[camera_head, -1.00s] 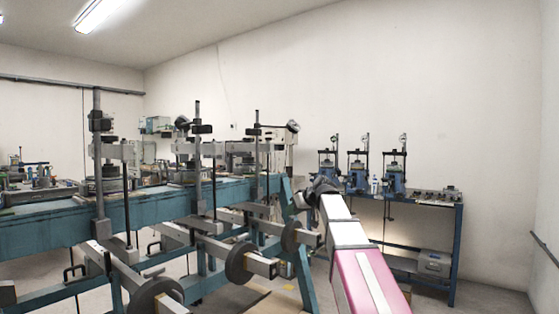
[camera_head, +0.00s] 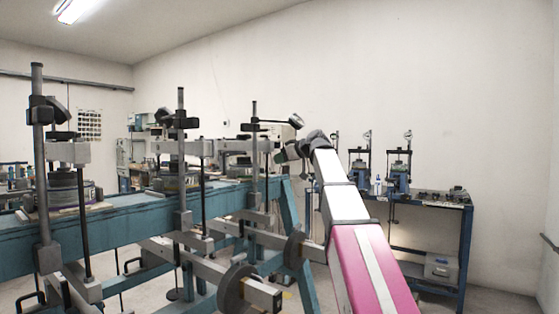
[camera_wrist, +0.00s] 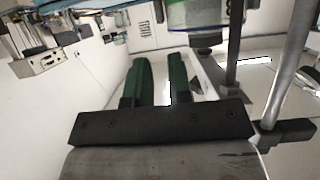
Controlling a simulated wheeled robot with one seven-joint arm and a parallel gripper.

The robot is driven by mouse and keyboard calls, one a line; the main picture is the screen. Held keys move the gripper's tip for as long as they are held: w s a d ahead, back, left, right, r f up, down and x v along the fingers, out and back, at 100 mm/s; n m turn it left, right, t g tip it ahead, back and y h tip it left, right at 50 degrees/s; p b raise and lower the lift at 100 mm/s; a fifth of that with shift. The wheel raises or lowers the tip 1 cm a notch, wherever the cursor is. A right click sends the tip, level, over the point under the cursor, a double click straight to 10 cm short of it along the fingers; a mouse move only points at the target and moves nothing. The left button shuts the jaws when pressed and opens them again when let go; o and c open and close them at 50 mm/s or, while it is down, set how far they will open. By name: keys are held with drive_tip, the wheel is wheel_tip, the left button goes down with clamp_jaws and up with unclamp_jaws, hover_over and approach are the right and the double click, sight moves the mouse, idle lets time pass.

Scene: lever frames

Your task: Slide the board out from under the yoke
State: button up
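My gripper (camera_wrist: 160,80) shows two parallel green fingers with a clear gap between them and nothing held. In the head view my gripper (camera_head: 282,155) is small and dark at the arm's end, near the farthest lever frame (camera_head: 254,135). The yokes are grey crossbars; the nearest yoke (camera_head: 68,153) is at left, another (camera_head: 192,148) in the middle. A pale thin board (camera_head: 98,208) lies on the bench below the nearest yoke. I cannot make out a board at the farthest frame. In the wrist view a round cell (camera_wrist: 195,14) and a grey post (camera_wrist: 290,65) stand beyond the fingers.
A long teal bench (camera_head: 120,233) carries the frames. Lever beams with round dark weights (camera_head: 237,286) jut out in front of it. A blue side table (camera_head: 440,202) with smaller devices stands at right by the wall. Some floor is clear at lower right.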

drive_tip(key=shift+f, duration=0.1)
drive_tip(key=x, duration=1)
drive_tip(key=shift+w+a+f, duration=0.1)
drive_tip(key=shift+a+f, duration=0.1)
